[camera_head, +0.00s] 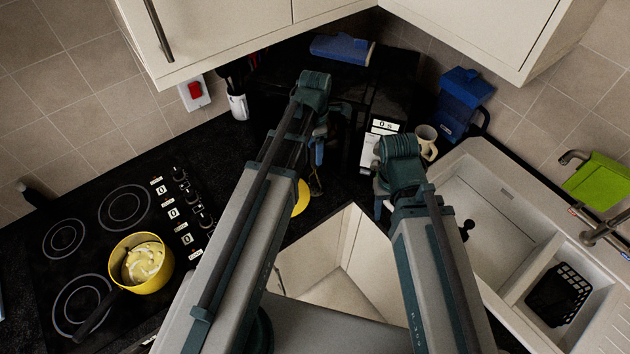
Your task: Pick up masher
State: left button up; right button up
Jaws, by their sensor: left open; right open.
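I cannot make out a masher for certain. A dark, thin utensil shape (315,184) shows just below my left gripper (317,152), by a partly hidden yellow item (301,198); it is too small and dark to name. My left gripper is open over the dark corner worktop, mostly hidden by its own wrist. My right gripper (379,199) is open, near the worktop's front edge left of the sink, partly hidden by its arm. A white holder (238,106) with dark utensils stands at the back left.
A yellow pan (141,263) with pale contents sits on the black hob (92,218). A cream mug (426,141) and a blue jug (463,104) stand behind my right arm. The sink (484,220) is at right, with a black basket (556,294). Wall cupboards (225,30) overhang the back.

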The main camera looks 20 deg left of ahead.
aim_at(315, 169)
pick_arm(q)
notch_tip(315, 169, down, 4)
jog(key=b, duration=0.3)
jog(key=shift+s+r, duration=0.1)
jog(key=shift+s, duration=0.05)
jog(key=shift+r, duration=0.1)
grip_shut()
